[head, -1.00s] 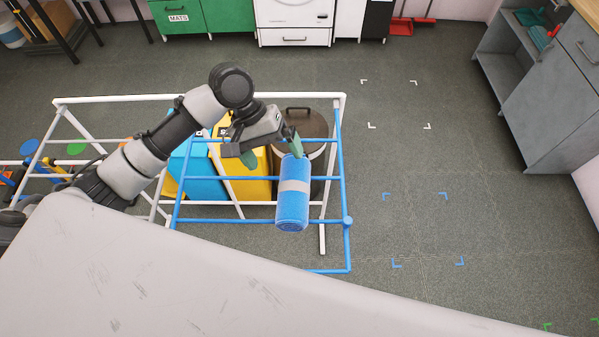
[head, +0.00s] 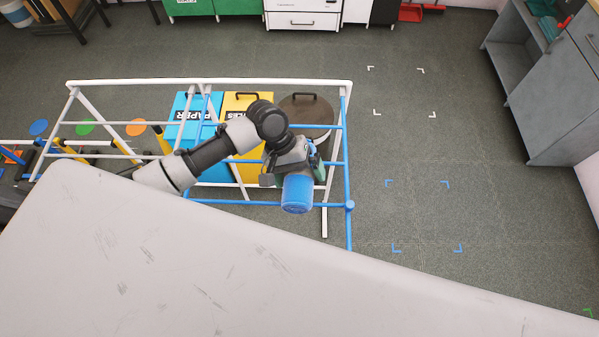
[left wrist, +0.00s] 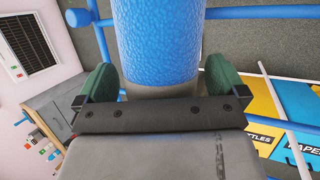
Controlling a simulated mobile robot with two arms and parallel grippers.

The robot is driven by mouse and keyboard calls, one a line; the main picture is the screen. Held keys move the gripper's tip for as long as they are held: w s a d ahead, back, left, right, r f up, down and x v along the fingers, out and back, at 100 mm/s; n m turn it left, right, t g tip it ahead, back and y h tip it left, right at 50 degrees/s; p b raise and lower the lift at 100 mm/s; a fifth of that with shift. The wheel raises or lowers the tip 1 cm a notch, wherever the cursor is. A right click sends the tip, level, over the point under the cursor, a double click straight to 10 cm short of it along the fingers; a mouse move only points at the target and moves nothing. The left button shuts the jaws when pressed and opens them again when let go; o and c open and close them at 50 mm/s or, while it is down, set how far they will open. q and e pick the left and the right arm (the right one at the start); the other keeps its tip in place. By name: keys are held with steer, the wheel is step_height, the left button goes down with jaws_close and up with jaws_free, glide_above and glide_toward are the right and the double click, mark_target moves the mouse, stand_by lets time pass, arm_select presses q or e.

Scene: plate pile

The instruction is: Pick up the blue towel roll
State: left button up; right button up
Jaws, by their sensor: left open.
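The blue towel roll (head: 297,194) is at the front right of the drying rack, over its blue bars, with its near end facing me. In the left wrist view the towel roll (left wrist: 158,40) stands out large, with a grey band around it by the fingers. My left gripper (head: 295,172) is right at the roll, behind it in the head view. Its green fingertips (left wrist: 160,88) lie on either side of the roll, and the jaws are open. Whether either fingertip touches the roll is hard to tell. My right gripper is not in view.
The white and blue rack (head: 215,84) stands just beyond the pale surface (head: 200,270) in front of me. Behind it are a blue bin (head: 185,110), a yellow bin (head: 238,105) and a dark round bin (head: 318,108). The floor at right is clear.

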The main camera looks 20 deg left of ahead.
arm_select(q)
steer(key=c, duration=1.1)
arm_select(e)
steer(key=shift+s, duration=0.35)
arm_select(q)
steer(key=shift+w+r, duration=0.1)
steer(key=shift+r, duration=0.05)
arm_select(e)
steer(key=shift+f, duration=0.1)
